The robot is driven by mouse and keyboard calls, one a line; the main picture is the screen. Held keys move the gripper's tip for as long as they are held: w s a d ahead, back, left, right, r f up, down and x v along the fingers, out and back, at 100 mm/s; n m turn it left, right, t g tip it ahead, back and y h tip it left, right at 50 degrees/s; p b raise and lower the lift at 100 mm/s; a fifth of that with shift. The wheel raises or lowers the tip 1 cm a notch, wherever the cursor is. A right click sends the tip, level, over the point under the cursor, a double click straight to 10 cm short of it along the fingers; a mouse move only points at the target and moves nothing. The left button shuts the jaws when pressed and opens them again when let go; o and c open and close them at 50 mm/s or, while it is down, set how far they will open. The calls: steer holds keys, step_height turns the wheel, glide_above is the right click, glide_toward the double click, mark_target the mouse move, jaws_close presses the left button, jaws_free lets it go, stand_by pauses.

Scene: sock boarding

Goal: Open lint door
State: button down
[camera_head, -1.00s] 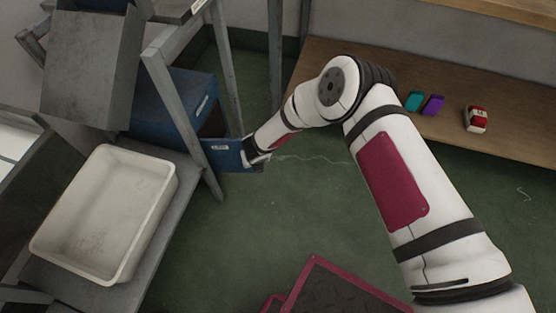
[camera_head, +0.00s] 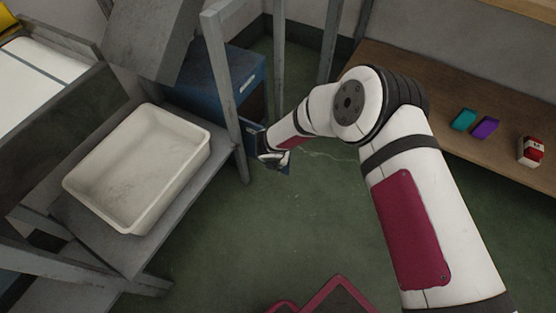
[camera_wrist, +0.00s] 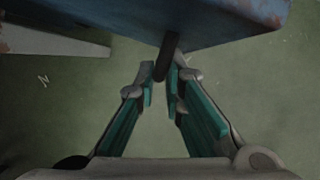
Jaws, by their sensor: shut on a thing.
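The blue lint cabinet (camera_head: 243,68) stands under the grey frame in the head view, with a dark opening in its front. Its blue lint door (camera_head: 252,136) stands swung out from the cabinet, partly hidden by a grey leg and my arm. The wrist view shows the blue door panel (camera_wrist: 235,22) at the top, with a dark handle bar (camera_wrist: 168,58) hanging below it. My gripper (camera_wrist: 163,83) has its teal-padded fingers closed around the lower end of this handle. In the head view my gripper (camera_head: 274,158) is small beside the door.
A white tub (camera_head: 195,158) sits on a grey shelf at the left. A grey frame leg (camera_head: 225,95) stands close to the door. A wooden bench (camera_head: 400,70) holds a teal block, a purple block and a red-white item. Green floor is open in the middle.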

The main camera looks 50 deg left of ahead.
steer(key=shift+s+a+r, duration=0.15)
steer(key=shift+s+a, duration=0.15)
steer(key=shift+a, duration=0.05)
steer(key=c, duration=2)
jaws_free()
steer(key=shift+w+d, duration=0.15)
steer(key=v, duration=1.1)
steer(key=shift+d+r, duration=0.2)
steer(key=shift+r, duration=0.15)
